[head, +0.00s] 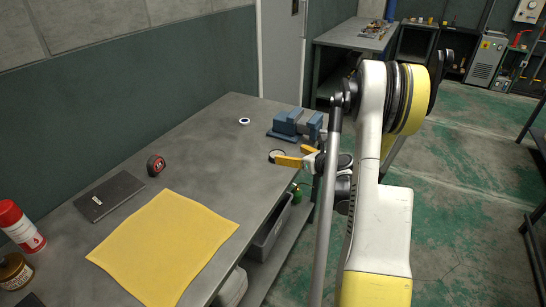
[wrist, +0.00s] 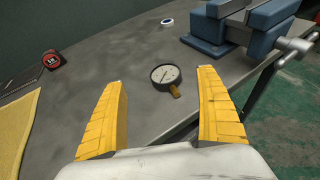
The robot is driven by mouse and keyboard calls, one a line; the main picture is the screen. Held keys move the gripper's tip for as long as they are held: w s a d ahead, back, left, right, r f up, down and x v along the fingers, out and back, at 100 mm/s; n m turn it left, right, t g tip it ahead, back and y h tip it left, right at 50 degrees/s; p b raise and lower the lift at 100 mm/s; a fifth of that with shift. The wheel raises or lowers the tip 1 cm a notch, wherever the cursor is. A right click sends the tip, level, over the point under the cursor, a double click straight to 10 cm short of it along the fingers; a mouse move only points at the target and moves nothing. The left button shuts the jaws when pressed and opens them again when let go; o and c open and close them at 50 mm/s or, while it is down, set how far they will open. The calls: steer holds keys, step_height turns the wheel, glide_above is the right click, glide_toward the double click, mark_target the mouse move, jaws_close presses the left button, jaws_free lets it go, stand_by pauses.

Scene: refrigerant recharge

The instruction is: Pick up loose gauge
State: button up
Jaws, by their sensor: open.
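The loose gauge (wrist: 166,75) lies on the grey workbench with its white dial facing up and its brass stem (wrist: 175,91) pointing toward my gripper. In the head view the gauge (head: 276,155) sits near the bench's right edge, partly hidden by a yellow finger. My gripper (wrist: 162,90) is open, with one yellow finger on each side of the gauge in the wrist view. The fingers do not appear to touch it. In the head view my gripper (head: 298,156) is low over the bench edge; its exact height above the top is hard to tell.
A blue vise (head: 294,125) stands just behind the gauge. A white ring (head: 244,121), a red tape measure (head: 156,165), a dark notebook (head: 109,195) and a yellow cloth (head: 165,250) lie on the workbench (head: 205,150). The bench around the gauge's left is clear.

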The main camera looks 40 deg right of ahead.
mark_target(277, 154)
steer(key=f, duration=0.2)
steer(key=shift+w+d+f+n+g, duration=0.1)
steer(key=shift+d+f+n+g, duration=0.1)
steer(key=shift+f+n+g, duration=0.1)
steer(key=b+x, duration=0.1)
steer(key=x, duration=0.3)
steer(key=shift+a, duration=0.1)
steer(key=b+x, duration=0.3)
steer(key=x, duration=0.2)
steer(key=shift+w+f, duration=0.3)
steer(key=shift+r, duration=0.15)
steer(key=c, duration=1.4)
